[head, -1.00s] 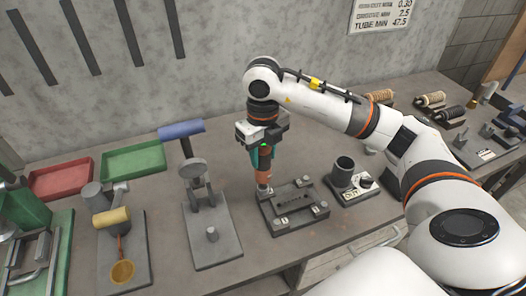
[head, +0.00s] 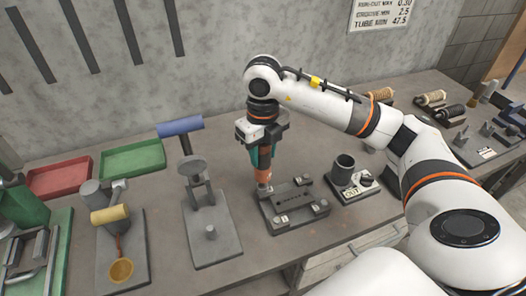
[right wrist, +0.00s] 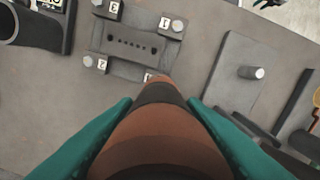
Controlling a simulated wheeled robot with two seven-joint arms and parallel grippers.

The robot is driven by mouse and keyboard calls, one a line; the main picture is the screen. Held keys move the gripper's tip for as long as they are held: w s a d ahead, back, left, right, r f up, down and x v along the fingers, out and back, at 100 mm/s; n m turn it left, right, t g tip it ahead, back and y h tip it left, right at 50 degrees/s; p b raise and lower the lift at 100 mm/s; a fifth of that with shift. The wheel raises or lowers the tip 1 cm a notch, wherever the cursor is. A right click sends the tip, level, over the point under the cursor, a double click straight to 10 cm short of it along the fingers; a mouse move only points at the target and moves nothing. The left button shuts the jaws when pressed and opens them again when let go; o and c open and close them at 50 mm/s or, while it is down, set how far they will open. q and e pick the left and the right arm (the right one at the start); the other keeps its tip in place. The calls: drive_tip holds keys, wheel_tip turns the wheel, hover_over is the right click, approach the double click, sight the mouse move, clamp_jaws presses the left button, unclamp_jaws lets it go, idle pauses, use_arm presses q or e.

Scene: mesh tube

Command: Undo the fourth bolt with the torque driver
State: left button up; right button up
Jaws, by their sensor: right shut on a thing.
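My right gripper (head: 264,150) is shut on the torque driver (head: 265,168), an orange-brown tool with dark bands. The driver points down and its tip is at the back left corner of the dark bolt fixture (head: 296,196). In the right wrist view the driver (right wrist: 152,130) fills the lower middle between teal fingers. It hides its own tip and most of the near right corner of the fixture (right wrist: 136,43). Bolt heads show at the corners labelled 1 (right wrist: 178,26) and 2 (right wrist: 88,61). Whether the tip is seated on a bolt is hidden. My left gripper is not in view.
A dark cup on a labelled plate (head: 352,192) stands right of the fixture. A grey stand with a blue-handled tool (head: 212,232) is on its left. Red (head: 60,178) and green (head: 132,160) trays lie farther left. Bare bench shows in front of the fixture.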

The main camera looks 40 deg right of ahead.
drive_tip(key=shift+s+a+f, duration=0.1)
drive_tip(key=shift+s+f, duration=0.1)
idle(0.4)
drive_tip(key=shift+r, duration=0.15)
drive_tip(key=shift+w+r+p, duration=0.25)
drive_tip(key=shift+r+p, duration=0.3)
drive_tip(key=shift+r, duration=0.4)
drive_tip(key=shift+r+p, duration=1.35)
drive_tip(key=shift+r, duration=0.8)
